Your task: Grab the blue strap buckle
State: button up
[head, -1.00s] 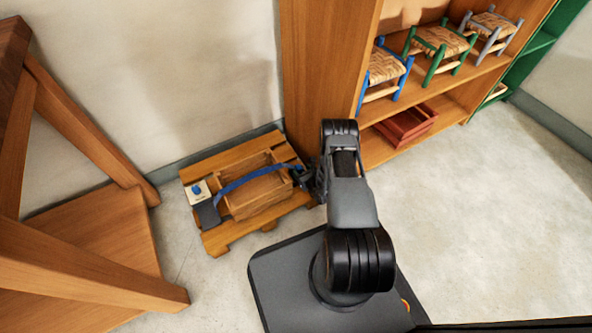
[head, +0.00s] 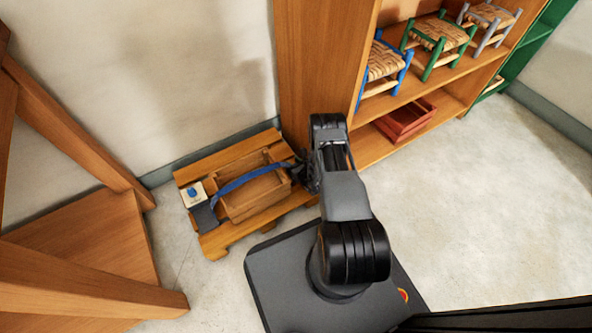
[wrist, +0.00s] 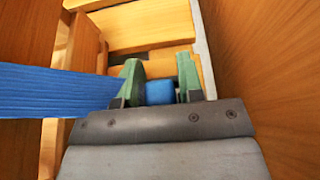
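The blue strap (head: 240,180) runs across the wooden crate (head: 225,208) in the head view, from a dark piece at the left to my gripper (head: 300,173) at the right. In the wrist view my gripper (wrist: 160,85) has its two green fingertips on either side of a blue piece, the strap buckle (wrist: 159,93), which fills the gap. The gripper is shut on it. The strap (wrist: 55,90) stretches away to the left from the fingers. The buckle's detail is mostly hidden by the fingers and wrist.
The crate stands on a wooden pallet (head: 228,237) by the wall, with a card bearing a blue mark (head: 192,194) at its left. A wooden shelf unit (head: 325,60) with small stools is close behind my arm. A wooden frame (head: 90,245) stands left. Floor is clear at right.

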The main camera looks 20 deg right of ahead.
jog(key=c, duration=0.6)
grip_shut()
jog(key=shift+r, duration=0.1)
